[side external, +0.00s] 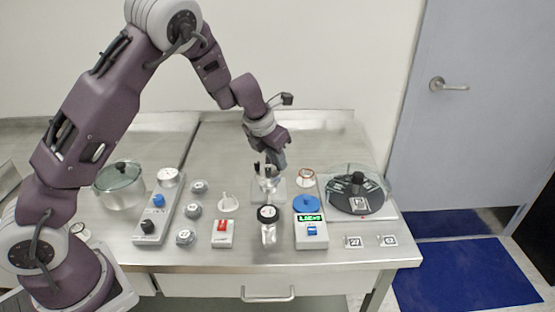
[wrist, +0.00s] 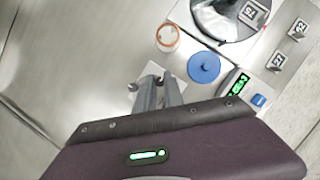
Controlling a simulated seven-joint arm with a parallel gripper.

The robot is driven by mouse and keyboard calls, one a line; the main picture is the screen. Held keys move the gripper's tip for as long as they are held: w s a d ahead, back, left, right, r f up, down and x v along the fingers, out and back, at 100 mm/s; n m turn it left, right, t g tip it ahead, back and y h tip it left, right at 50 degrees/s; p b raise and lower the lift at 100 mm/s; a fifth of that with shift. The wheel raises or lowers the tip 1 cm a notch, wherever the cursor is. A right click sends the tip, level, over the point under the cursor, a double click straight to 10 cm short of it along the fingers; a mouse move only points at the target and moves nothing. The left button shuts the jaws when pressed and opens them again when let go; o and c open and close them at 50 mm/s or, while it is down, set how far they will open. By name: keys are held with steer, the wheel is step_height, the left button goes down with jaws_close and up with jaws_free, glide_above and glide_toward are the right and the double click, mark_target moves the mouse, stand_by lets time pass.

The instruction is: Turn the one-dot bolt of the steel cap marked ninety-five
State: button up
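Three small round steel caps stand in a loose column left of centre in the side view: a back one (side external: 199,187), a middle one (side external: 194,210) and a front one (side external: 185,237). Their markings and any bolt dots are too small to read, so I cannot tell which is marked ninety-five. My gripper (side external: 268,172) points down to the right of them, above a pale square plate (side external: 282,190). In the wrist view my gripper (wrist: 160,84) shows two grey fingers close together over that plate. What lies between the fingertips is not clear. The caps are not identifiable in the wrist view.
A panel with blue and black knobs (side external: 157,222) and a lidded pot (side external: 120,185) stand left. A red-switch box (side external: 222,239), a black-topped jar (side external: 268,234) and a scale with a blue disc (side external: 311,236) stand in front. A dark turntable (side external: 342,200) is at right.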

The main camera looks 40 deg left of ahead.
jaws_close()
steer(key=shift+m, duration=0.3)
steer(key=m+h, duration=0.1)
steer(key=m, duration=0.2)
steer(key=shift+a, duration=0.15)
steer(key=m+h, duration=0.1)
steer(key=m, duration=0.1)
steer(key=m+g, duration=0.1)
steer(key=m, duration=0.1)
steer(key=shift+a+m+h, duration=0.1)
steer(key=shift+m+h, duration=0.2)
steer(key=shift+h, duration=0.1)
steer(key=m, duration=0.1)
steer(key=m+g+h, duration=0.1)
steer(key=m, duration=0.1)
steer(key=shift+w+a+m, duration=0.1)
steer(key=shift+w+m, duration=0.05)
steer(key=shift+m, duration=0.15)
steer(key=shift+m+g+h, duration=0.3)
steer(key=shift+m+g, duration=0.5)
steer(key=shift+m, duration=1.1)
steer(key=shift+o, duration=1.8)
jaws_free()
